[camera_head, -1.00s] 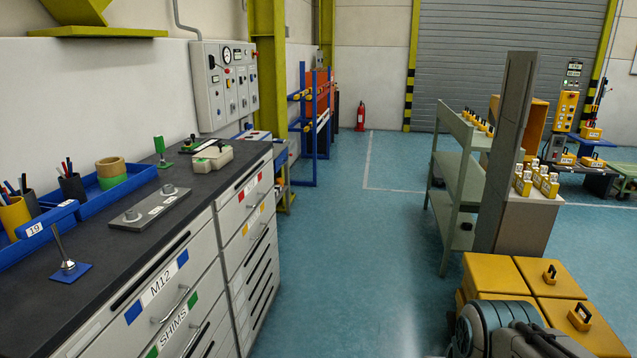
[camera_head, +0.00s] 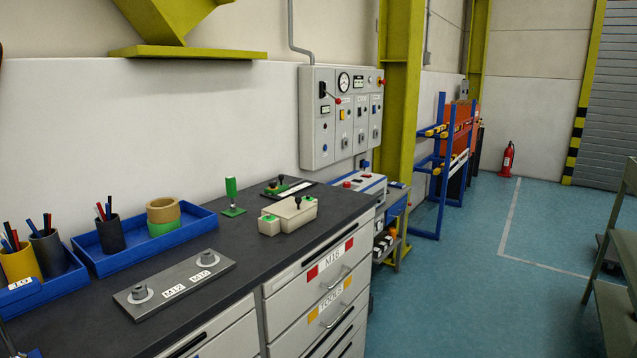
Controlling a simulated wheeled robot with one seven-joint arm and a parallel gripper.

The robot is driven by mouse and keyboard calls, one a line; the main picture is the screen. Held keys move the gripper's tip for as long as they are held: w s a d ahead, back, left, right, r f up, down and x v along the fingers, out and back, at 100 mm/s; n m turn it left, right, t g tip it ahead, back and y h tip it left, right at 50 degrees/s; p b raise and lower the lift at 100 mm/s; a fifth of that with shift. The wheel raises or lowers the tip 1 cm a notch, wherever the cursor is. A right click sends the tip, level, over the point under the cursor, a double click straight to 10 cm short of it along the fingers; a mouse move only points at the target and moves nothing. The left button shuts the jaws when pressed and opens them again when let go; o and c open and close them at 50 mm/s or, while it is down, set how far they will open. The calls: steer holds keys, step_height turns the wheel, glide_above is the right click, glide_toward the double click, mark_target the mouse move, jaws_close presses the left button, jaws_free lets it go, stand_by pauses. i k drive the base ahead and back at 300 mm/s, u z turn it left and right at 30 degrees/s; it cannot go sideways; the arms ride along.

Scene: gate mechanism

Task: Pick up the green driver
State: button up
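The green driver (camera_head: 231,188) stands upright on the dark worktop, its green handle up and a small green base plate under it. It is near the back edge of the worktop, between the blue tray and a beige box with green parts. My gripper is not in this view, so its opening and what it may hold cannot be seen.
On the dark worktop (camera_head: 110,328) are a blue tray (camera_head: 190,226) with cups and tape rolls, a grey plate (camera_head: 175,285) labelled M12 and M16, and the beige box (camera_head: 287,215). Drawers (camera_head: 335,262) front the bench.

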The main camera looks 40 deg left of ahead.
mark_target(231, 186)
steer(key=u, duration=0.15)
steer(key=i, duration=1.5)
steer(key=u, duration=1.15)
steer(key=i, duration=0.85)
steer(key=u, duration=0.95)
